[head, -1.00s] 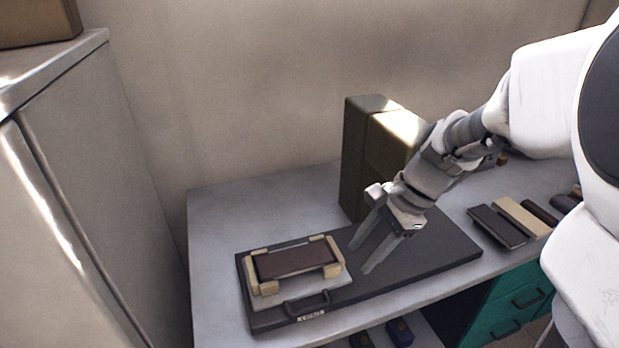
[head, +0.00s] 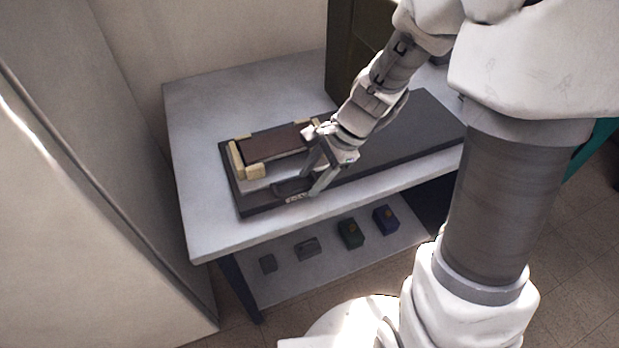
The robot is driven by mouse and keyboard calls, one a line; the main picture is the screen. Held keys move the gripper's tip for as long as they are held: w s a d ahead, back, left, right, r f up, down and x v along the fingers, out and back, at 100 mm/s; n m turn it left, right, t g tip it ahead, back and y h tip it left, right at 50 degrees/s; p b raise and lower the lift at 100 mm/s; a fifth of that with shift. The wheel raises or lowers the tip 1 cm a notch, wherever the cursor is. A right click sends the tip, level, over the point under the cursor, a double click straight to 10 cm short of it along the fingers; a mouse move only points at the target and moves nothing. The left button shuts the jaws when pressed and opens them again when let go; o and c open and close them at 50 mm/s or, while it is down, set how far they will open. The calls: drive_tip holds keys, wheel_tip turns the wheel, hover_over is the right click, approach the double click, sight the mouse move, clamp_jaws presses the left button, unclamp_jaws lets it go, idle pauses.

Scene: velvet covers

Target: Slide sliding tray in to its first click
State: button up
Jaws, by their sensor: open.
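The sliding tray is a pale plate (head: 256,184) on a long dark base (head: 417,127) on the table. Tan corner blocks (head: 237,160) on it frame a dark brown panel (head: 272,146). A dark handle (head: 286,187) is at its front edge, above a small white label. My gripper (head: 309,187) is open, fingers pointing down at the right end of the handle. My gripper hides the tray's right front corner and part of the handle. I cannot tell whether the fingers touch the handle.
A tall dark olive box (head: 345,55) stands behind the base. Several small blocks, including a blue one (head: 385,220), sit on the shelf below. A tall grey cabinet (head: 90,200) is at the left. The tabletop's left part (head: 196,120) is clear.

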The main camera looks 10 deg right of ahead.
drive_tip(key=shift+a+f, duration=0.3)
drive_tip(key=shift+f, duration=0.3)
clamp_jaws()
idle(1.1)
